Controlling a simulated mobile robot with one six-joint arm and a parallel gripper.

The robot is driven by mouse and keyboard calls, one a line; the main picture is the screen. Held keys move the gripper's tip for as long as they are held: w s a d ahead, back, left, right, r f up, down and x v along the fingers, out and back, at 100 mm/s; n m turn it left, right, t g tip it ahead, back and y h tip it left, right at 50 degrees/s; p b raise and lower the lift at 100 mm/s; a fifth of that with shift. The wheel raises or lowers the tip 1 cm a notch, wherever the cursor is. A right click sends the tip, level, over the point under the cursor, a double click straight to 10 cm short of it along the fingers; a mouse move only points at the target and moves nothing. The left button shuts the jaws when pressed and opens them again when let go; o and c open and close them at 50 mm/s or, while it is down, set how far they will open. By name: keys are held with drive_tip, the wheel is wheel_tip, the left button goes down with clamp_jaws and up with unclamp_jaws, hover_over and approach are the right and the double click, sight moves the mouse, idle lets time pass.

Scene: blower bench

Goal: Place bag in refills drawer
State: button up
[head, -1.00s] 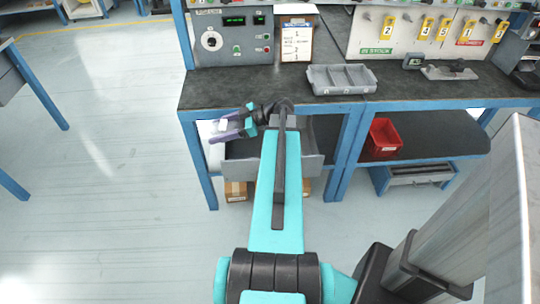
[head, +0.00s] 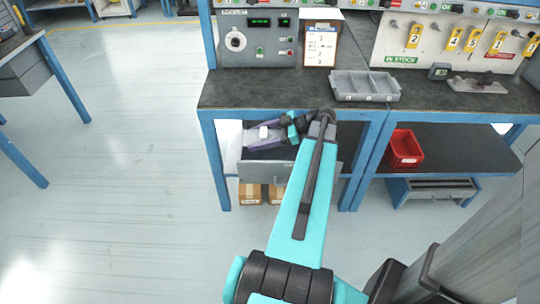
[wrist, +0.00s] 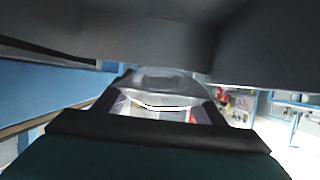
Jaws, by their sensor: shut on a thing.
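My gripper (head: 256,137) is under the bench's front edge, pointing left, with its fingers shut on a small clear bag (head: 263,132) with a white patch. In the wrist view the see-through bag (wrist: 160,80) sits between the dark fingers. The grey drawer (head: 258,171) under the left part of the bench is pulled out. In the head view the bag appears over the drawer's rear left part; its height above the drawer is hard to tell. My arm hides the drawer's right part.
The bench top (head: 270,90) is just above my gripper, and a blue bench leg (head: 215,165) stands left of the drawer. A grey divided tray (head: 365,87) lies on the bench. A red bin (head: 405,150) sits on the lower shelf. Cardboard boxes (head: 250,193) stand below the drawer.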

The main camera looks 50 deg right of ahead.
hover_over(259, 155)
drive_tip(key=s+a, duration=0.2)
drive_tip(key=shift+w+f, duration=0.2)
drive_tip(key=shift+f, duration=2.45)
drive_tip(key=shift+f, duration=0.1)
drive_tip(key=shift+f, duration=1.8)
drive_tip(key=shift+f, duration=0.1)
drive_tip(key=o, duration=1.4)
drive_tip(key=v, duration=0.7)
drive_tip(key=shift+s+d, duration=0.1)
drive_tip(key=shift+s, duration=0.15)
drive_tip(key=shift+r, duration=0.25)
